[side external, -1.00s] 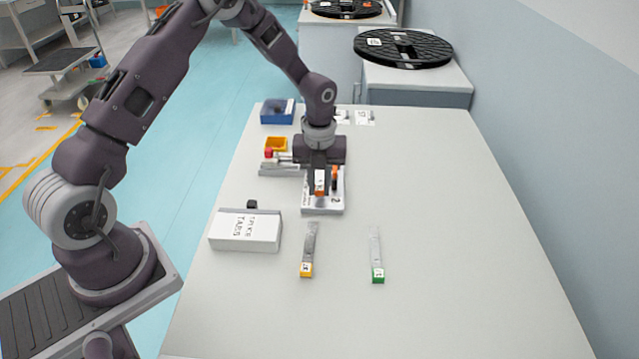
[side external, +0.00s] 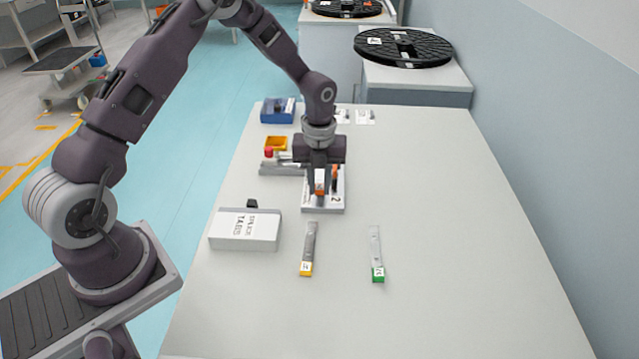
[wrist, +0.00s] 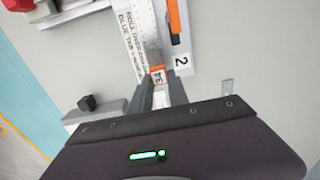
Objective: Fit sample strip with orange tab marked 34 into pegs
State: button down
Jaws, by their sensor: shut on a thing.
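The sample strip with the orange tab marked 34 (wrist: 158,76) is held by its tab end in my gripper (wrist: 164,92). Its clear, perforated length (wrist: 145,35) reaches away from me along the station marked 2 (wrist: 182,62). My gripper (side external: 320,190) is shut on the strip, low over the near end of that station (side external: 323,210). The strip looks roughly in line with the station. The pegs are not clear in either view, so I cannot tell whether the strip sits on them. An orange lever (wrist: 174,18) stands just right of the strip.
A strip with a yellow tab (side external: 306,268) and one with a green tab (side external: 377,274) lie on the near table. A white box (side external: 245,230) is at left. The table's right side is clear.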

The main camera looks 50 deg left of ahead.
jog(key=shift+f, duration=1.15)
jog(key=c, duration=1.2)
grip_release()
notch_tip(320, 180, up, 7)
jog(key=shift+r, duration=0.1)
